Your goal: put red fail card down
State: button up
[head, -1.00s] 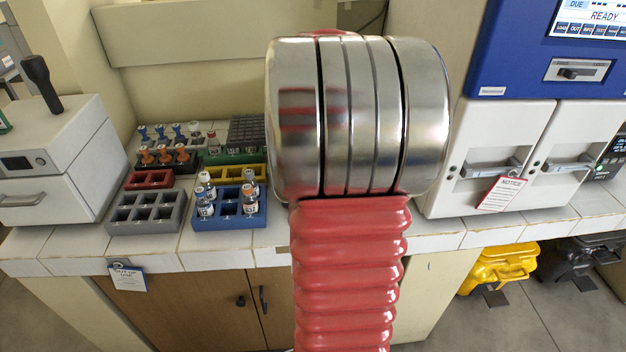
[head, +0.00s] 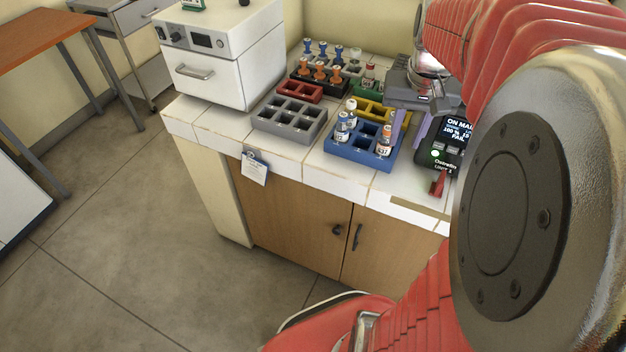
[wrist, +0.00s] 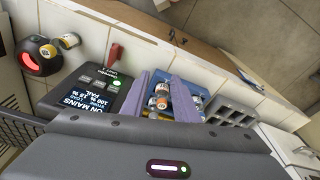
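I cannot make out a red fail card in either view. My gripper (head: 409,138) hangs over the counter at the right of the blue rack. In the wrist view its two lavender fingers (wrist: 158,80) stand apart, with no card visible between them. A vial shows behind the gap. A small red piece (head: 437,185) stands at the front of a black device (head: 438,150) with a lit screen. It also shows in the wrist view (wrist: 116,53), and I cannot tell whether it is a lever or a card. My arm hides much of the counter's right side.
The blue rack (head: 355,155) holds several vials. Grey (head: 290,122), red (head: 300,91) and yellow racks stand near it. A white oven-like box (head: 215,70) is at the left. A blue-clipped tag (head: 254,168) hangs at the counter edge. A round black device glows red (wrist: 30,62).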

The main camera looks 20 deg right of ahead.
jog(key=s+a+n+t, duration=0.2)
jog(key=s+a+n, duration=0.1)
jog(key=a, duration=0.8)
jog(key=s+a+r+n+t+y, duration=0.1)
jog(key=s+a+n+t, duration=0.1)
jog(key=a, duration=1)
jog(key=shift+s+a+r+n, duration=0.15)
jog(key=shift+s+r+n, duration=0.1)
jog(key=shift+s+n, duration=0.4)
jog(key=shift+w, duration=0.15)
